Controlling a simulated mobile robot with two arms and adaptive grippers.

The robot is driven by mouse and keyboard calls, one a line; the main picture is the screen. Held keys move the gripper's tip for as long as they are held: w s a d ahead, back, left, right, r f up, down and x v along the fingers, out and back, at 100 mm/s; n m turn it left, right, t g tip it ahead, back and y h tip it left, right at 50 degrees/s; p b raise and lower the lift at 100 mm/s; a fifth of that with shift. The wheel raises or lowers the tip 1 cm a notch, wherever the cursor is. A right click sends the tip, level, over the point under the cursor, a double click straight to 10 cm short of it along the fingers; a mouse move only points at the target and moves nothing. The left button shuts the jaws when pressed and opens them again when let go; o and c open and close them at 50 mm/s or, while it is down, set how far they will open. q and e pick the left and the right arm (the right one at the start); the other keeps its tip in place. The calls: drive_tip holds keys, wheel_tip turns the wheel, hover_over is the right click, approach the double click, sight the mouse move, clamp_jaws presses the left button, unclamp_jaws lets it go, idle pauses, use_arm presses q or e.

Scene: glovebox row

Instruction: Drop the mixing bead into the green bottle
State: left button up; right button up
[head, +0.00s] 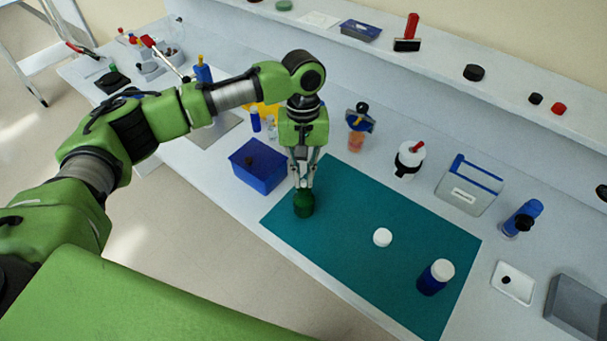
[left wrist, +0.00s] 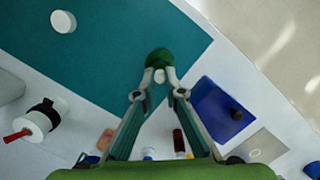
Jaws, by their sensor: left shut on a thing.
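The green bottle (head: 304,207) stands on the left part of the teal mat, without a white cap like the blue bottle's. It also shows in the left wrist view (left wrist: 158,57), just beyond my fingertips. My left gripper (head: 304,184) points down right over the bottle. In the left wrist view its fingertips (left wrist: 159,76) are close together on a small pale thing, which looks like the mixing bead (left wrist: 160,75). The fingers partly hide it, and I cannot tell whether it touches the bottle's mouth. My right gripper is not in view.
A loose white cap (head: 382,237) and a blue bottle with a white cap (head: 431,283) are on the teal mat (head: 350,215). A blue bin (head: 258,175) stands close left of my gripper. A white dish (head: 515,288) and a grey tray (head: 580,312) lie at right.

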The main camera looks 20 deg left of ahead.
use_arm(q)
drive_tip(key=o, duration=0.7)
drive_tip(key=shift+o, duration=0.2)
drive_tip(key=shift+r, duration=0.15)
wheel_tip(320, 180, up, 12)
drive_tip(key=w, duration=0.1)
drive_tip(key=shift+w+a+f, duration=0.2)
drive_tip(key=shift+w+a, duration=0.1)
drive_tip(key=shift+w, duration=0.05)
